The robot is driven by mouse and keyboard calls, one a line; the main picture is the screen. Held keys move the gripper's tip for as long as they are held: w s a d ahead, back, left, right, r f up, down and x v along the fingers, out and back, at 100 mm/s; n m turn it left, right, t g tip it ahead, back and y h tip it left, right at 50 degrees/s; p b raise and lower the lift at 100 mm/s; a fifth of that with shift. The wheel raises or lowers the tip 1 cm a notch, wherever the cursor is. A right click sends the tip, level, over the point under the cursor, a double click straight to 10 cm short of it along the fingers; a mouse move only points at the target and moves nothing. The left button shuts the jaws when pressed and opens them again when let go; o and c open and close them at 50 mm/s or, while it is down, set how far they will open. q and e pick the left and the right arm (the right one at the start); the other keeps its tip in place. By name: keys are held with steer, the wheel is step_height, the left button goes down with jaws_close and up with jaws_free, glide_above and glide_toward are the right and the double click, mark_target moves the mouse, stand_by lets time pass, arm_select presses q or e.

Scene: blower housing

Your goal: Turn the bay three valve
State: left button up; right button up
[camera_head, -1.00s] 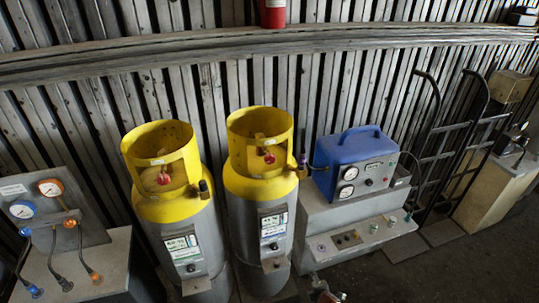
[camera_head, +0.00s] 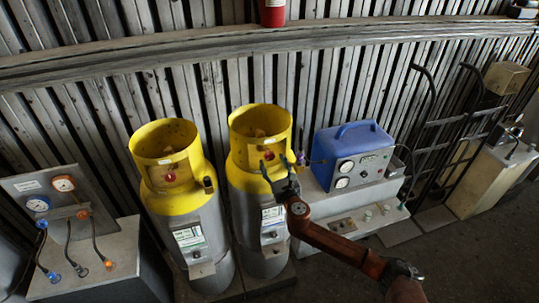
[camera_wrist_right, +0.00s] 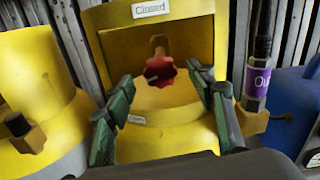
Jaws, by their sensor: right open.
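Two yellow-topped grey cylinders stand side by side, each with a red valve knob inside its yellow collar. My right gripper (camera_head: 276,164) is open in front of the collar of the right cylinder (camera_head: 262,185). Its red valve knob (camera_head: 269,156) also shows in the right wrist view (camera_wrist_right: 160,71), seen between the two green-padded fingers and apparently beyond them, not gripped. A label reading "Closed" (camera_wrist_right: 150,8) is above the knob; a smaller label below is hard to read. The left cylinder (camera_head: 172,205) has its own red knob (camera_head: 170,177). My left gripper is not in view.
A blue machine (camera_head: 352,155) on a grey box is close to the right of the right cylinder. A purple-tagged fitting (camera_wrist_right: 257,82) is beside the right finger. A gauge panel (camera_head: 45,200) is at left, a hand truck (camera_head: 450,140) at right.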

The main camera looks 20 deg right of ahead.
mark_target(270, 158)
steer(key=shift+w, duration=2.4)
steer(key=shift+a, duration=0.1)
steer(key=shift+c, duration=0.6)
steer(key=c, duration=1)
steer(key=shift+c, duration=0.2)
